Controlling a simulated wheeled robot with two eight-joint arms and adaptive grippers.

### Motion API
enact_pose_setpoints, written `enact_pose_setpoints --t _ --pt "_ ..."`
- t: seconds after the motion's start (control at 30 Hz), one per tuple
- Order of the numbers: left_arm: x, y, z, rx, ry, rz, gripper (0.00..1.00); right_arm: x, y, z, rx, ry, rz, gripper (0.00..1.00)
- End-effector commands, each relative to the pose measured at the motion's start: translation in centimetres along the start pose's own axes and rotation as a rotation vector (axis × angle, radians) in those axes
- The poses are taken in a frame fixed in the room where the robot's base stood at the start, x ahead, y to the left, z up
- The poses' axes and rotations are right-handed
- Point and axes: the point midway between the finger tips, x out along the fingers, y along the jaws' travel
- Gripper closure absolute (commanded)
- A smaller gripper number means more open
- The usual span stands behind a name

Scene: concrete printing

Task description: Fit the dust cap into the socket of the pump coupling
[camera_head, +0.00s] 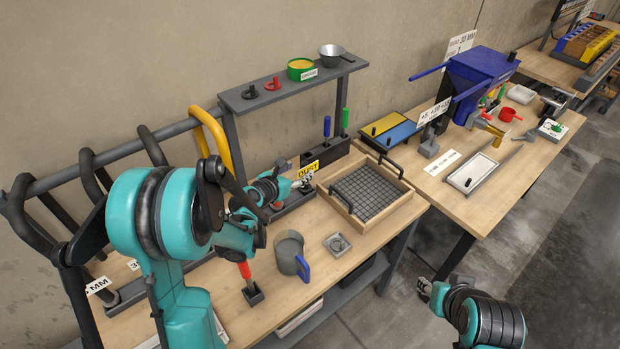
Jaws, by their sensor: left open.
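My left gripper (301,184) is open at the back of the near table, beside a yellow label reading "DUST" (308,170). It is over the right part of a low dark holder (289,208). The fingertips are small here, and I cannot make out a dust cap at them. I cannot tell for sure which thing is the pump coupling; a small grey square piece with a round recess (337,244) lies nearer the front edge. My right gripper (425,287) is low over the floor, away from the tables; its jaws are too small to read.
A grey cup with a blue handle (289,252) and a red-handled piece in a dark block (252,293) stand near the front. A wooden tray with a black grid (366,195) is to the right. A raised shelf (294,81) stands behind; hoses (100,180) hang left.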

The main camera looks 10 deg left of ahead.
Motion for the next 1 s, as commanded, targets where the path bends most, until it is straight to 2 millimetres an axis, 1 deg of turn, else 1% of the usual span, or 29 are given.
enact_pose_setpoints --t 0.03,0.27,0.4,0.5,0.73,0.93,0.97,1.0 --pt "0.8 0.0 -0.1 0.003 0.001 -0.001 0.44 0.2 0.0 0.2 0.0 0.0 0.0 0.62" --pt "3.0 -0.1 -0.2 0.005 0.001 -0.002 0.44 0.9 0.0 0.6 0.0 0.0 0.0 0.62" --pt "5.3 -0.1 -0.2 0.006 0.002 -0.002 0.44 1.6 0.0 1.2 0.0 0.0 0.0 0.62" --pt "6.4 -0.1 -0.1 0.006 0.002 -0.002 0.44 1.8 0.0 1.3 0.0 0.0 0.0 0.62" --pt "6.6 -0.1 0.0 0.006 0.002 -0.001 0.44 1.7 0.0 1.2 0.0 0.0 0.0 0.62" --pt "6.6 -0.1 0.0 0.006 0.002 -0.001 0.96 1.8 0.0 1.2 0.0 0.0 0.0 0.62" --pt "6.6 -0.1 0.0 0.006 0.002 -0.001 1.0 1.8 0.0 1.2 0.0 0.0 0.0 0.62" --pt "6.6 -0.1 0.0 0.006 0.002 -0.001 1.0 1.8 0.0 1.2 0.0 0.0 0.0 0.62"
